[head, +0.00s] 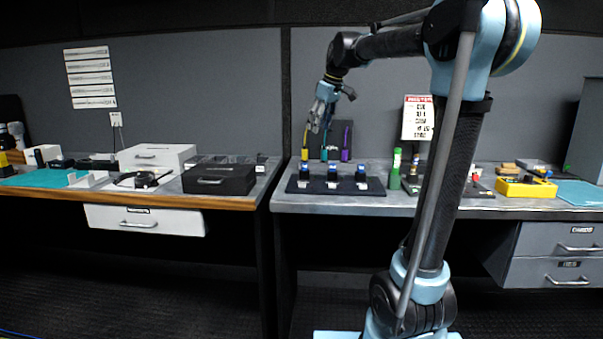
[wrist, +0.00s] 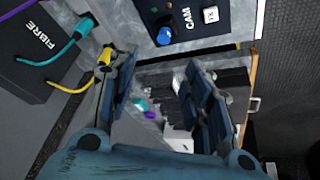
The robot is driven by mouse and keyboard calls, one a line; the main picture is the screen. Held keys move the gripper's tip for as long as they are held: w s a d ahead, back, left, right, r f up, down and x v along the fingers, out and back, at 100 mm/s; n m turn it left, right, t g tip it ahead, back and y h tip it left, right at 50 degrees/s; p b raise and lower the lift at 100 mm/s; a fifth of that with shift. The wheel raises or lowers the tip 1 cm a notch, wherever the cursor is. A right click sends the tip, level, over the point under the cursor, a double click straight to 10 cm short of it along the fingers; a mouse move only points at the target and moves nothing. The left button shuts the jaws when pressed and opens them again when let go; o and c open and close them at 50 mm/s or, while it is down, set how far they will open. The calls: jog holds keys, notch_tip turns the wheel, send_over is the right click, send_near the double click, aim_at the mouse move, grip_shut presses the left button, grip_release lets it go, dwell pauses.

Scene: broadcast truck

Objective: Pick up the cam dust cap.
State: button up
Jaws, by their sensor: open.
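Three blue caps stand in a row on a black panel (head: 345,187) on the right-hand bench in the head view, each behind a small pale label block. In the wrist view one round blue cap (wrist: 165,37) sits on that panel beside the word CAM and a white TX block (wrist: 211,15); I take it for the cam dust cap. My gripper (head: 321,117) hangs above the back of the panel, near the upright cables. In the wrist view my gripper (wrist: 158,72) is open and empty between its fingers, and the cap lies beyond the fingertips, apart from them.
A black FIBRE box (wrist: 38,50) with yellow, teal and purple cables stands close to my left finger. A green bottle (head: 395,170) stands right of the panel. A yellow device (head: 526,188) is farther right. The left bench (head: 232,203) carries cases across a narrow gap.

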send_over(306, 164)
jog(key=d, duration=0.1)
jog(key=f, duration=1)
jog(key=shift+s+d+f, duration=0.2)
jog(key=shift+s+f, duration=0.05)
jog(key=shift+f, duration=0.05)
jog(key=shift+s+x, duration=0.2)
jog(key=shift+x, duration=2.6)
jog(key=shift+f, duration=0.1)
jog(key=c, duration=0.9)
